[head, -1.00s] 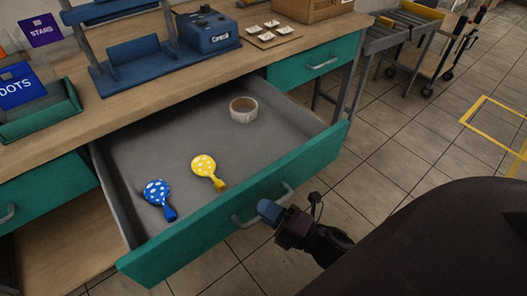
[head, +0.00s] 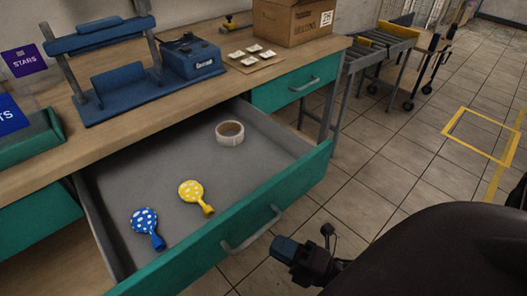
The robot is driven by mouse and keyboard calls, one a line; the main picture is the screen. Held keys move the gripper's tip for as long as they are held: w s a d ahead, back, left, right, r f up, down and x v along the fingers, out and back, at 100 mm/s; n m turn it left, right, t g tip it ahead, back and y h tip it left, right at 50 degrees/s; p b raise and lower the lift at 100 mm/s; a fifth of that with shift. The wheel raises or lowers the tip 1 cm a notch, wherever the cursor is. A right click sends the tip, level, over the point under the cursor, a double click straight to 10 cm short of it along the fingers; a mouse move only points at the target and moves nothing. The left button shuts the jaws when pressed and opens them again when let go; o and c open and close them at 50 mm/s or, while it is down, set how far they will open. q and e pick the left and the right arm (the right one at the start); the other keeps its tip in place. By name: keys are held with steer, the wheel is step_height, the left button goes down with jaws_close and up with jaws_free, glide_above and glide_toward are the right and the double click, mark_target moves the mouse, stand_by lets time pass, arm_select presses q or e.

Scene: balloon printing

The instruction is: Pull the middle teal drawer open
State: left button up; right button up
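The middle teal drawer (head: 228,232) stands pulled far out from the workbench. Its grey inside shows a blue balloon with white dots (head: 146,226), a yellow balloon with white dots (head: 194,196) and a roll of tape (head: 230,133). The drawer's metal handle (head: 250,231) is on its front face. My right gripper (head: 284,249) is just to the right of the handle, apart from it in the picture and with nothing visible in it. Its finger gap cannot be made out. My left gripper is not in view.
The wooden benchtop (head: 215,85) carries a blue frame (head: 105,70), a blue control box (head: 193,58) and a cardboard box (head: 291,20). A shut teal drawer (head: 295,86) is at the right.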

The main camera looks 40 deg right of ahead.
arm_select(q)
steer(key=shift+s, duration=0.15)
arm_select(e)
steer(key=v, duration=0.4)
steer(key=shift+s+d, duration=0.2)
steer(key=shift+s, duration=0.15)
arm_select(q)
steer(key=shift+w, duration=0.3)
